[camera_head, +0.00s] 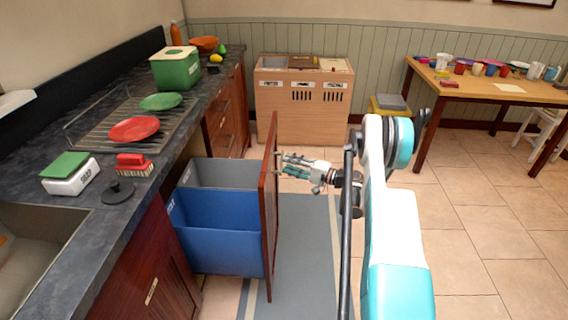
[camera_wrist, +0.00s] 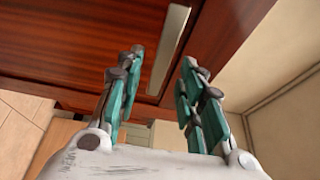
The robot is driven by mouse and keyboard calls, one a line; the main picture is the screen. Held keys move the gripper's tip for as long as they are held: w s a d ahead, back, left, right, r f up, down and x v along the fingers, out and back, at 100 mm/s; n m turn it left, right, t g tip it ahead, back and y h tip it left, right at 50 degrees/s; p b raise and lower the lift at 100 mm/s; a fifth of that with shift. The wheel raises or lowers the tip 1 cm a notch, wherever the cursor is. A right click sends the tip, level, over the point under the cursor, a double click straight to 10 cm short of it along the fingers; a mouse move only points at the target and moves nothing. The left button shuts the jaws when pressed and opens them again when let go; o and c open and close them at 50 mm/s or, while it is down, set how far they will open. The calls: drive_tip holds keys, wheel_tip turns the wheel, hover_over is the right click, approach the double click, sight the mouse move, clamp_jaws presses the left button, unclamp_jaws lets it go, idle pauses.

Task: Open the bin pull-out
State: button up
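The bin pull-out stands out from the lower cabinets, with a dark red wood front panel (camera_head: 268,215) seen nearly edge-on. Behind the panel are a blue bin (camera_head: 215,250) and a grey bin (camera_head: 222,173). My gripper (camera_head: 281,165) is at the outer face of the panel, near its upper part. In the wrist view, the pale bar handle (camera_wrist: 172,42) lies between the two spread green fingers of my gripper (camera_wrist: 160,70), with a gap visible on each side. The fingers do not appear closed on it. In the head view the handle is too small to make out clearly.
The dark counter (camera_head: 95,225) with a sink runs along the left. A grey-blue mat (camera_head: 305,245) lies under the pull-out. A wooden sorting cabinet (camera_head: 303,120) stands at the back, and a table (camera_head: 480,88) with cups is at the right. Tiled floor is clear at right.

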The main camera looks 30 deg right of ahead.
drive_tip(key=v, duration=0.8)
drive_tip(key=shift+s, duration=0.1)
